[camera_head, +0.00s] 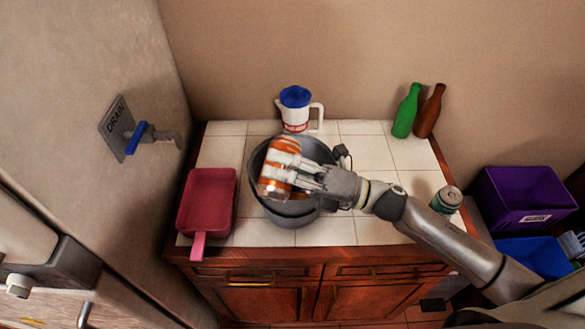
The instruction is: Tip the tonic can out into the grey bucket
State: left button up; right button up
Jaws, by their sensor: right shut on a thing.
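My right gripper (305,180) is shut on an orange-and-white can (281,158). It holds the can tilted over the grey bucket (259,163), with the can's pale end toward the lower left. The gripper fingers cover part of the can, and I cannot read its label. The grey bucket stands on the white tiled counter (347,232); the can and gripper hide much of its inside. No stream or contents can be made out. Another can, green and silver (447,200), stands upright at the counter's right edge, partly behind my right arm. My left gripper is not in view.
A red pan (207,198) lies left of the bucket. A white jug with a blue lid (296,112) stands behind it. A purple crate (520,200) and blue bin (535,255) are right of the counter.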

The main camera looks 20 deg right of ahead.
jog(key=n+b, duration=0.1)
jog(key=n+g+b, duration=0.1)
jog(key=n, duration=0.1)
jog(key=n+b, duration=0.1)
jog(key=n, duration=0.1)
jog(key=shift+w+d+r+g, duration=0.2)
jog(key=shift+w+g, duration=0.2)
jog(key=shift+f+n+b, duration=0.15)
jog(key=shift+n+b, duration=0.35)
jog(key=shift+b, duration=0.1)
jog(key=n+b, duration=0.1)
jog(key=n, duration=0.1)
jog(key=s+n+g+b, duration=0.1)
jog(key=shift+s+a+n+b, duration=0.1)
jog(key=shift+a+n+b, duration=0.25)
jog(key=shift+n+b, duration=0.05)
jog(key=shift+s+a+n+g+h, duration=0.2)
jog(key=shift+n+g+h, duration=0.1)
jog(key=shift+n, duration=0.3)
jog(key=shift+s+a+f+n+h+b, duration=0.15)
jog(key=shift+s+n+h+b, duration=0.2)
jog(key=shift+n+b, duration=0.6)
jog(key=shift+s+a+n+b, duration=0.25)
jog(key=shift+n+b, duration=0.25)
jog(key=shift+n, duration=0.45)
jog(key=shift+d, duration=0.1)
